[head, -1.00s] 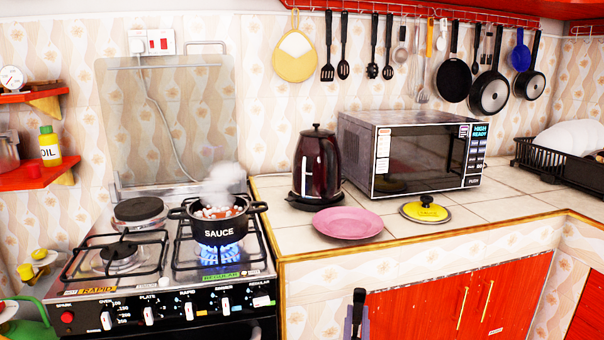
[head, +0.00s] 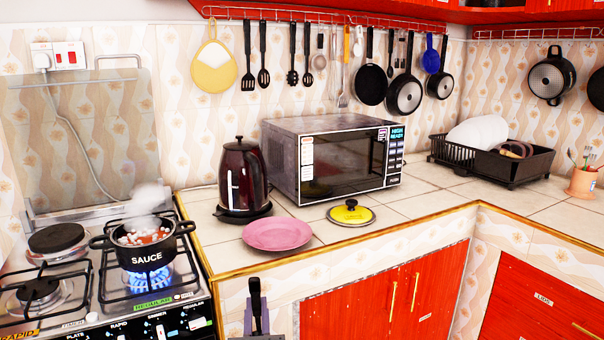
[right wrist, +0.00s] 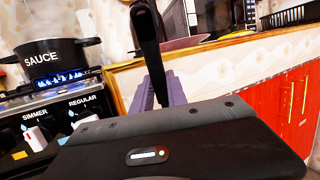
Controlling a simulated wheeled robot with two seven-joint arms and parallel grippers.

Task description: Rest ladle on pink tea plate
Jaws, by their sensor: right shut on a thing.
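The pink tea plate (head: 277,234) lies empty on the tiled counter near its front edge, right of the stove. My right gripper (head: 257,322) is low in the head view, in front of the counter and below the plate in the picture. It is shut on a black handle (head: 255,295), which appears to be the ladle's. In the right wrist view the black handle (right wrist: 147,38) stands up, slightly tilted, between the purple fingers (right wrist: 160,95). The ladle's bowl cannot be made out. My left gripper is not in view.
A steaming black sauce pot (head: 146,243) sits over a lit burner at left. A dark red kettle (head: 243,178), a microwave (head: 332,160) and a yellow-topped lid (head: 351,212) stand around the plate. A dish rack (head: 500,160) is farther right. Several utensils hang above.

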